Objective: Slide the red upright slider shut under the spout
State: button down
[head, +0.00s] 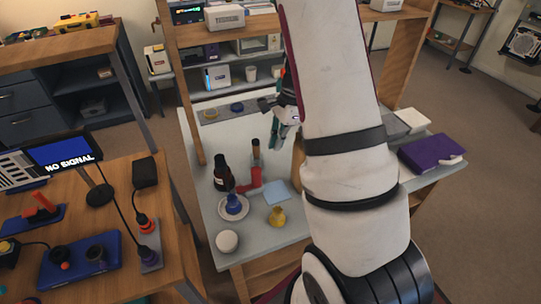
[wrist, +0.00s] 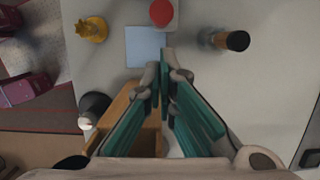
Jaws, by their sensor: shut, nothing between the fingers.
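A red piece (head: 252,183), which looks like the upright slider, stands on the light grey table between a dark bottle and a pale blue square. In the wrist view a rounded red top (wrist: 162,12) shows at the upper edge, beyond my fingertips and apart from them. I cannot make out the spout or how far the slider stands open. My gripper (wrist: 165,75) is shut and empty, with its teal fingers together above the table. In the head view my gripper (head: 286,125) is partly hidden by my arm.
Near the red piece are a dark bottle (head: 222,174), a blue item (head: 233,206) on a saucer, a yellow piece (head: 277,216), a white ball (head: 228,241) and the blue square (head: 276,193). A dark-tipped upright piece (wrist: 234,41) stands right of my fingers.

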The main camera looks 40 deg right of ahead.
aim_at(257, 171)
jog(key=x, duration=0.9)
jog(key=shift+f+p, duration=0.2)
jog(key=shift+p, duration=0.15)
jog(key=shift+a, duration=0.2)
jog(key=shift+w+a, duration=0.2)
jog(key=shift+a, duration=0.5)
jog(key=shift+w+a, duration=0.2)
jog(key=shift+a, duration=0.45)
jog(key=shift+w+a, duration=0.2)
jog(key=shift+a, duration=0.5)
jog(key=v, duration=1.2)
jog(key=shift+d, duration=0.15)
